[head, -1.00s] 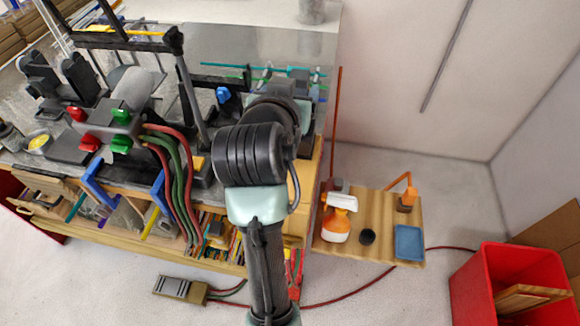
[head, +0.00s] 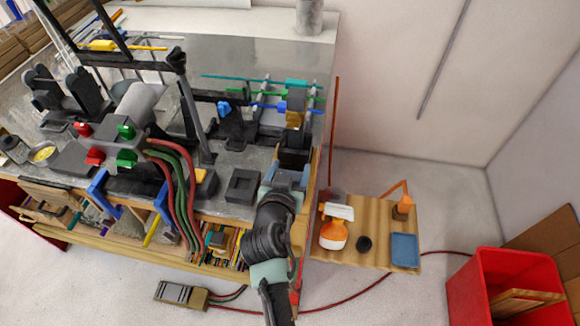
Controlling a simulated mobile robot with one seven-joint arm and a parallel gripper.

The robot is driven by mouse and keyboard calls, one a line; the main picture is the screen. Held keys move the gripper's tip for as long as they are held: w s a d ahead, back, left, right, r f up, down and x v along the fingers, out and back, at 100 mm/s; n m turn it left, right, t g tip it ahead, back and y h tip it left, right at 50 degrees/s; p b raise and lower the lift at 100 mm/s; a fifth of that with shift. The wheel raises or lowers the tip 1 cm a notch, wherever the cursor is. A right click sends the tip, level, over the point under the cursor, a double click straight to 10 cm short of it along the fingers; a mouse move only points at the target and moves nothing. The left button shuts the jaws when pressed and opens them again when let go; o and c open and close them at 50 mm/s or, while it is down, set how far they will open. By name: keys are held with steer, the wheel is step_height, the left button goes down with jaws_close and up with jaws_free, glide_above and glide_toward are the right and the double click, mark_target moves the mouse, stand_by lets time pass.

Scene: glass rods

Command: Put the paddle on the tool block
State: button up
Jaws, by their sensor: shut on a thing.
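My gripper (head: 293,142) is at the right end of the bench, seen from behind, and is shut on the paddle. The paddle shows a short brown handle (head: 293,118) and a dark grey flat part (head: 296,99) beyond the jaws, in front of the rod rack. The fingertips are mostly hidden by the gripper body. The tool block (head: 243,186), as far as I can tell, is the low dark grey square block with a recess on the bench's front edge, left of my wrist. It looks empty, and the paddle is apart from it.
A rack (head: 262,104) holds teal, green and blue rods behind the gripper. A black stand (head: 232,122) is left of it. The burner (head: 125,143), with red and green knobs and hoses, stands farther left. A wooden side shelf (head: 375,240) holds a spray bottle (head: 333,232).

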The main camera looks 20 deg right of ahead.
steer(key=shift+f+b, duration=0.15)
steer(key=shift+b, duration=0.15)
steer(key=o, duration=1.6)
steer(key=shift+c, duration=0.2)
steer(key=shift+r+p, duration=0.35)
steer(key=shift+p, duration=0.05)
steer(key=shift+s+a, duration=0.2)
steer(key=shift+s, duration=0.05)
steer(key=b+v, duration=0.3)
steer(key=v, duration=0.8)
steer(key=shift+a, duration=0.15)
